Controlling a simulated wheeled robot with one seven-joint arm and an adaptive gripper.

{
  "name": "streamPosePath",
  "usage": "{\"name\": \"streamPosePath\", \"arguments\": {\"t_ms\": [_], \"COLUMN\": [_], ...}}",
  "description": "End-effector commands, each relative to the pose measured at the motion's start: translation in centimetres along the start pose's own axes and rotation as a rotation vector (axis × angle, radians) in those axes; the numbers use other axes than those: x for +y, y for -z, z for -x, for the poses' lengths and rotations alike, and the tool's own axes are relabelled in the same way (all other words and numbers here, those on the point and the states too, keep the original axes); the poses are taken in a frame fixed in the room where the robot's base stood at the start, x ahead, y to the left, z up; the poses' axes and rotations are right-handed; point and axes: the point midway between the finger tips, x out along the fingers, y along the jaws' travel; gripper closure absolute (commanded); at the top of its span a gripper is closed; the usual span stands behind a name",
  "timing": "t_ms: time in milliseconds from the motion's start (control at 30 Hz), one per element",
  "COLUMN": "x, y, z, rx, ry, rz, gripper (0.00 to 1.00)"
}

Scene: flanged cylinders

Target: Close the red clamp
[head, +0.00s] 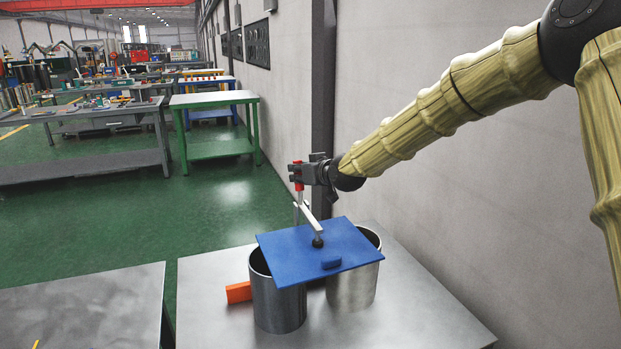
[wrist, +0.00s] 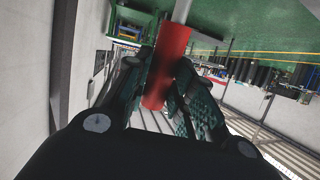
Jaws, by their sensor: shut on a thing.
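The red clamp is a toggle clamp with a red handle (wrist: 168,66) and a pale metal arm (head: 309,222). The arm slants down to a black foot that appears to touch the blue plate (head: 290,247). The handle stands roughly upright, and its red tip also shows in the head view (head: 298,175). My gripper (head: 303,174) is shut on the red handle, with one dark finger on each side of it. The clamp's base is hidden behind the blue plate.
The blue plate lies over two open metal cylinders, a dark one (head: 277,305) and a lighter one (head: 352,289), on a metal table (head: 400,320). An orange block (head: 238,292) is at the left. A grey wall (head: 440,200) stands close on the right.

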Motion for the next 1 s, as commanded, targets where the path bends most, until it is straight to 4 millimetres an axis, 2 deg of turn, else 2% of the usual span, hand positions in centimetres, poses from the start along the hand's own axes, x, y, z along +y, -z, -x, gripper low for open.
{"name": "streamPosePath", "arguments": {"t_ms": [467,500,600,1000], "x": [-0.46,-0.45,-0.43,-0.35], "y": [-0.24,-0.25,-0.18,0.04], "z": [-0.09,-0.09,-0.09,0.45], "rx": [0.004,0.004,0.005,0.008], "ry": [0.005,0.005,0.005,0.004], "rz": [0.006,0.006,0.006,0.005], "gripper": [1.0,0.69,0.54,0.54]}}
